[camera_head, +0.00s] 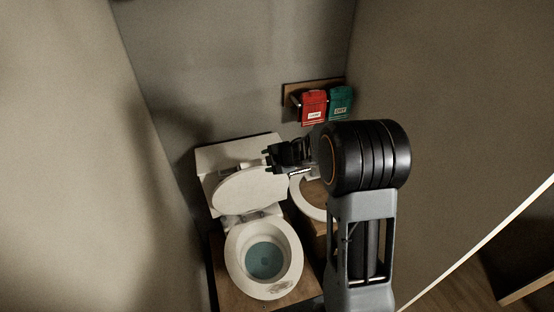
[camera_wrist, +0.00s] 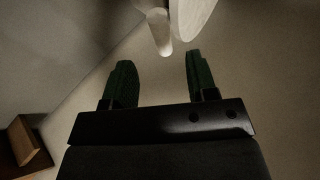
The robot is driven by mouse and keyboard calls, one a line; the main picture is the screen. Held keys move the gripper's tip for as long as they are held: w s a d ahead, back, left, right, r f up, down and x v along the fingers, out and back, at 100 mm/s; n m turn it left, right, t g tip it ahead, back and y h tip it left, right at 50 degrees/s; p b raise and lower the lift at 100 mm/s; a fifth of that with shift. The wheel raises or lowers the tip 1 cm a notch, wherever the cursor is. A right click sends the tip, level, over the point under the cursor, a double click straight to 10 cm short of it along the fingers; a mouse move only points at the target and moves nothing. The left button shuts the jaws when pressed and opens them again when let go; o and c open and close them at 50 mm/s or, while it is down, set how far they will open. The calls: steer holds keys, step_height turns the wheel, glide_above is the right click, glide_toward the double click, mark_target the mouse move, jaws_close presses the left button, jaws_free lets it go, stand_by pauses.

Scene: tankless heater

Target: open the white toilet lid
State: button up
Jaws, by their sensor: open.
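The white toilet (camera_head: 262,262) stands at the lower middle of the head view, with blue water in its open bowl. Its white lid (camera_head: 247,192) is raised and stands up near the tank (camera_head: 208,158). My gripper (camera_head: 269,162) is at the upper right edge of the lid; from this view I cannot tell if they touch. In the wrist view my gripper (camera_wrist: 160,82) has its two dark green fingers spread with nothing between them. White rounded edges (camera_wrist: 180,22) show past the fingertips at the top; I cannot tell which part they are.
A second white ring-shaped seat or basin (camera_head: 308,198) is right of the toilet, partly hidden by my arm. A red box (camera_head: 313,107) and a green box (camera_head: 340,101) hang on the back wall. Walls close in on the left and right. A wooden piece (camera_head: 528,290) is at the lower right.

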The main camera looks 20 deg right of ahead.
steer(key=v, duration=0.4)
steer(key=shift+s+d+r, duration=0.1)
steer(key=shift+s+r, duration=0.1)
stand_by(0.3)
steer(key=d+f+m+h, duration=0.1)
steer(key=d+m+h, duration=0.5)
steer(key=d+m, duration=0.1)
steer(key=s+d+m+g+h, duration=0.2)
steer(key=s+d+m+h, duration=0.1)
steer(key=s+m, duration=0.4)
steer(key=s+a+r+m+g+y+b, duration=0.1)
steer(key=s+a+r+m+b, duration=0.1)
steer(key=s+a, duration=0.4)
steer(key=s+a+r+m+g+y+b, duration=0.1)
steer(key=s+a+m, duration=0.3)
steer(key=s, duration=0.8)
steer(key=shift+a+r+m+y+b, duration=0.4)
steer(key=shift+a+r+y+b, duration=0.2)
steer(key=shift+a+y, duration=0.3)
